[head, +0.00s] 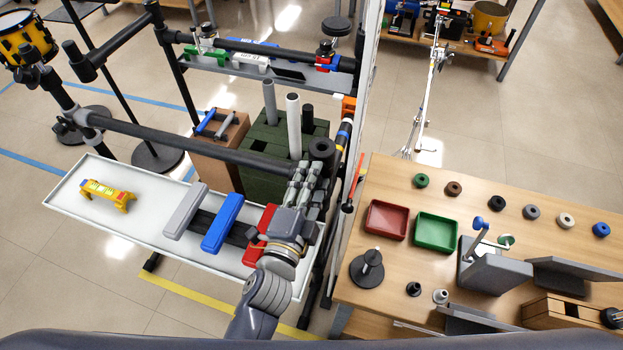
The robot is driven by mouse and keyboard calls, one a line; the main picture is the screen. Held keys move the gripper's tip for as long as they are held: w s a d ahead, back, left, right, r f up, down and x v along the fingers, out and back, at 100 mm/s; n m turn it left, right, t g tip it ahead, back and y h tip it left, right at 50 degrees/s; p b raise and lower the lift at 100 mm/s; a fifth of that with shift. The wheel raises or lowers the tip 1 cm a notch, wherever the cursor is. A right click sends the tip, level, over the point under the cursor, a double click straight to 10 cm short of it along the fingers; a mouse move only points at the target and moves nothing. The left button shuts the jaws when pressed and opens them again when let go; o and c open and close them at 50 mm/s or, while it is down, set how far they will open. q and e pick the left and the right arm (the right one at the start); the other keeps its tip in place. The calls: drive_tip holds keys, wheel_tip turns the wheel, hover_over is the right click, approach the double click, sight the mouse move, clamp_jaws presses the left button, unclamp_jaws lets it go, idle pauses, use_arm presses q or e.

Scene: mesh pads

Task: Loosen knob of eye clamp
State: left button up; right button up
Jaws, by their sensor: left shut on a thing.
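My left gripper (312,172) reaches up from the bottom centre, over the right end of the white shelf tray. Its grey fingers are shut at the right end of a long black bar (190,143). A dark round clamp part (322,151) shows just beyond the fingertips, by the upright posts; I take it to be the eye clamp. The fingers cover the spot they grip, so the knob itself is hidden. My right gripper is out of view.
The white tray (75,205) holds a yellow toy-like piece (108,195) and grey, blue and red bars. A dark green crate (262,148) with upright tubes stands behind. At right, a wooden table (390,265) holds red and green trays, rings and grey blocks.

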use_arm(q)
drive_tip(key=shift+n, duration=0.3)
idle(0.4)
drive_tip(key=o, duration=1.1)
drive_tip(key=v, duration=1.2)
